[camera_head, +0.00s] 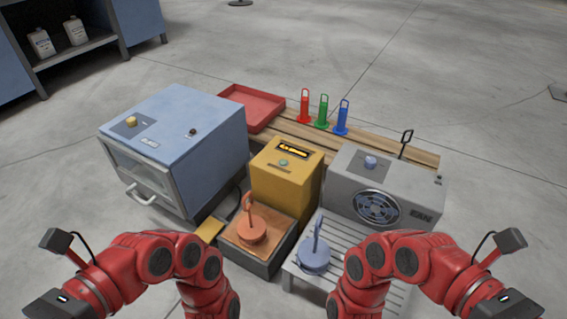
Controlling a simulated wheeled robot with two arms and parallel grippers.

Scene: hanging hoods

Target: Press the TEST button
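My two red arms bend in the foreground, left and right, apart from the unit. Neither gripper's fingertips show; the arm ends run out of the lower corners of the picture.
A blue oven-like box (178,140) stands left, a grey fan unit (335,190) right. Hooked orange (252,230) and blue (314,258) weights sit in front. Behind are a red tray (252,106) and red, green and blue handled pieces (322,113). Space above the yellow unit is clear.

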